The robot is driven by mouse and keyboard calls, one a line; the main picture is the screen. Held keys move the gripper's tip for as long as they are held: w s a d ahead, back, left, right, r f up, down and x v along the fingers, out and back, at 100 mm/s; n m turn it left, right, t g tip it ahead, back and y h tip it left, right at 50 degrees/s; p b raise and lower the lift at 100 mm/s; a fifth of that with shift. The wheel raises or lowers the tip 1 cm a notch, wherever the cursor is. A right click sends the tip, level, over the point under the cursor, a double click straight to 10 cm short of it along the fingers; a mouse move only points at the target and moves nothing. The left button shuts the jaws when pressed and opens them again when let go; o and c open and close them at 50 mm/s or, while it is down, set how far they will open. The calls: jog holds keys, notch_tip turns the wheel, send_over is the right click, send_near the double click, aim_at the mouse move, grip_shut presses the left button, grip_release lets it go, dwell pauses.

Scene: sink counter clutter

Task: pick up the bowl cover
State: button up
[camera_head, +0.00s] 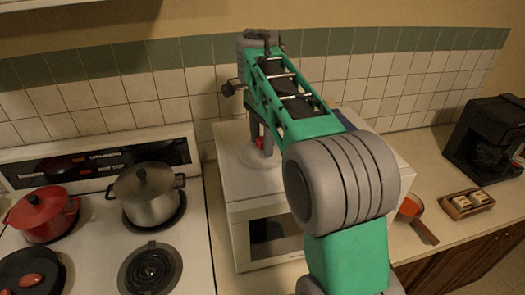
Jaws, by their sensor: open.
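A pale, round, see-through-looking shape, which looks like the bowl cover (250,158), sits on top of the white microwave (228,192). It is small and low in contrast, so its outline is hard to make out. My green and grey arm reaches over the microwave, and its far end points down. My gripper (262,146), small and partly hidden by my arm, is open just over the cover. A small red part shows at the gripper. I cannot tell whether the fingers touch the cover.
A stove with a red pot (43,215), a steel lidded pot (148,196) and a dark pan (30,272) stands left. Right of the microwave are an orange pan (410,208), a small tray (455,208) and a black coffee machine (487,140). A tiled wall (150,85) stands behind.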

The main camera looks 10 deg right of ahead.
jog(key=shift+f, duration=0.35)
jog(key=c, duration=0.9)
grip_shut()
jog(key=shift+s+f, duration=0.1)
jog(key=shift+f, duration=0.05)
jog(key=shift+r, duration=0.2)
